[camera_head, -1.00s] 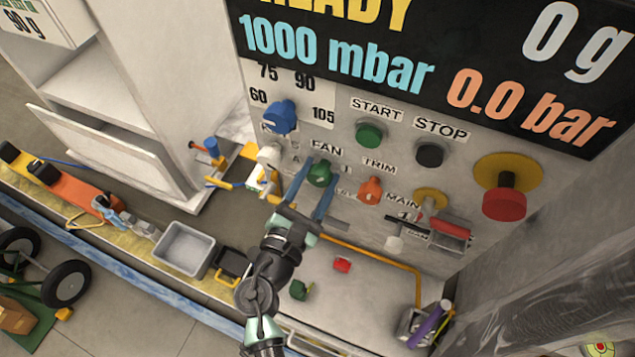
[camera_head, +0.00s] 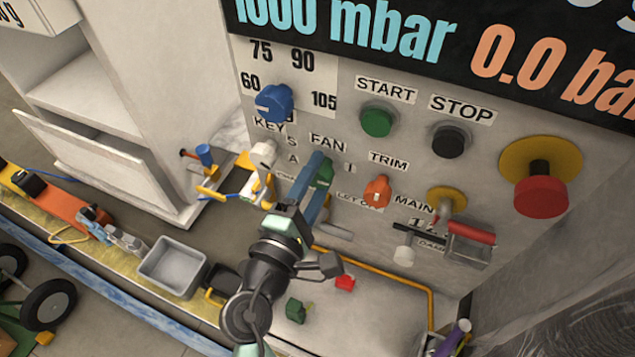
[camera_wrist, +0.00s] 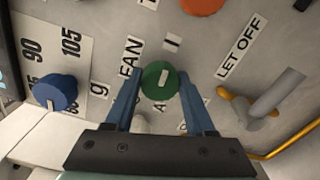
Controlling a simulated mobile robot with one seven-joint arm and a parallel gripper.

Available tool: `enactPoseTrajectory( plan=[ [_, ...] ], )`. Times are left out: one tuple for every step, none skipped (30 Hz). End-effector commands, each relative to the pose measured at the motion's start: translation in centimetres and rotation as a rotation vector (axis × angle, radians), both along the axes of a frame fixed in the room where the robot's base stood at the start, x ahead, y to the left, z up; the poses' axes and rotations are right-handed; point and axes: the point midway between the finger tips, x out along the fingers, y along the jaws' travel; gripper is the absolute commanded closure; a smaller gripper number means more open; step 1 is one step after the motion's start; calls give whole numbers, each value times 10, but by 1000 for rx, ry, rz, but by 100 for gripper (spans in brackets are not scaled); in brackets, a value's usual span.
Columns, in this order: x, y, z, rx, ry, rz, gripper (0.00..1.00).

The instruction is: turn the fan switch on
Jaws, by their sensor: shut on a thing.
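The fan switch is a green knob (camera_head: 325,174) on the grey panel below the FAN label. In the wrist view the green knob (camera_wrist: 160,80) sits between my two blue fingers, with a pale line on its face running roughly up and down in that picture. My gripper (camera_head: 314,184) is shut on the knob, and in the head view its fingers partly hide it. The wrist view shows my gripper (camera_wrist: 160,104) with a finger on each side. An "I" mark (camera_wrist: 172,43) lies just above the knob there.
A blue dial (camera_head: 274,103) and a white key switch (camera_head: 263,154) are to the left. An orange trim knob (camera_head: 377,191), green start button (camera_head: 377,121), black stop button (camera_head: 451,140) and red emergency button (camera_head: 541,196) are to the right.

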Motion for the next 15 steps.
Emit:
enactPoseTrajectory(
  plan=[
    [0, 0, -2, 20, -9, -1, 100],
    [0, 0, -2, 32, -14, -1, 100],
    [0, 0, -2, 45, -19, -1, 100],
    [0, 0, -2, 55, -22, -1, 100],
    [0, 0, -2, 63, -25, -1, 100],
    [0, 0, -2, 72, -29, -1, 100],
    [0, 0, -1, 79, -32, -1, 100],
    [0, 0, -1, 84, -34, -1, 100],
    [0, 0, -1, 90, -36, -1, 100],
    [0, 0, -1, 93, -38, -1, 100],
    [0, 0, -1, 95, -39, -1, 100],
    [0, 0, -1, 98, -40, -1, 100],
    [0, 0, 0, 99, -40, -1, 100],
    [0, 0, 0, 101, -41, -1, 100],
    [0, 0, 0, 102, -41, -1, 100]
  ],
)
